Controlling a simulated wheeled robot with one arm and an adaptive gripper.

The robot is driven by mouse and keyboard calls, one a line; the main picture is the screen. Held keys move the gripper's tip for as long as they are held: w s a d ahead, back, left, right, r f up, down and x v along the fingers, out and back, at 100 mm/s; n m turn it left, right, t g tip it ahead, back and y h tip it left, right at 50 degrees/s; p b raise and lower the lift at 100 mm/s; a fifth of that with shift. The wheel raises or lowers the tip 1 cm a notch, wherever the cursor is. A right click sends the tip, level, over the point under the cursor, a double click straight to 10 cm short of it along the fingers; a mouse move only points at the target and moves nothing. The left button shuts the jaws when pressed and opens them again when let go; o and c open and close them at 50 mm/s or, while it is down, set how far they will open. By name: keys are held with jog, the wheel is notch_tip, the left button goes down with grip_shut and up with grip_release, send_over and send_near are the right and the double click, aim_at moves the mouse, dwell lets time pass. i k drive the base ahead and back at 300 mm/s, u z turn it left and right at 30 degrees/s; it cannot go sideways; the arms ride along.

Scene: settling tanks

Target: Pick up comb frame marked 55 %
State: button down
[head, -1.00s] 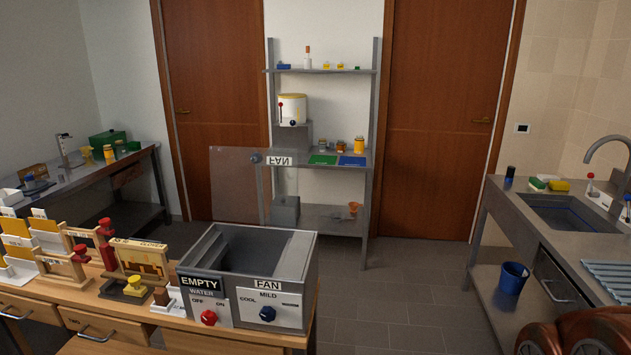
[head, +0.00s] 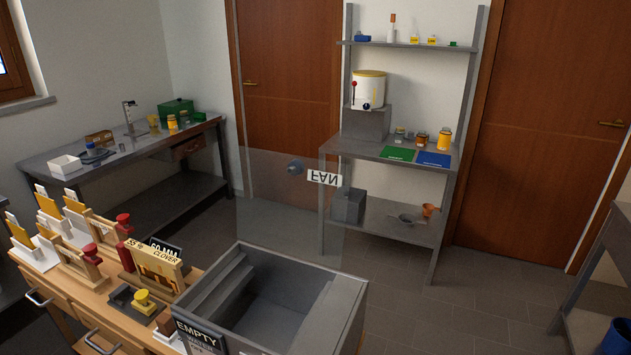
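A comb frame (head: 158,268) with wooden bars and a golden comb face stands upright on the wooden bench at the lower left. Its top bar carries a small label that appears to read 55 % and CLOVER. Several other frames, such as one with yellow comb (head: 48,207), stand in white and wooden holders to its left. Their markings are too small or hidden to read. My gripper is not in view, so its opening and what it may hold cannot be seen.
A yellow-knobbed device (head: 140,300) and red-knobbed clamps (head: 92,253) crowd the bench. A shelf rack (head: 385,153) stands behind. Floor (head: 470,310) at right is clear.

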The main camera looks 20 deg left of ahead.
aim_at(163, 268)
jog(key=i, duration=2.95)
jog(key=u, duration=4)
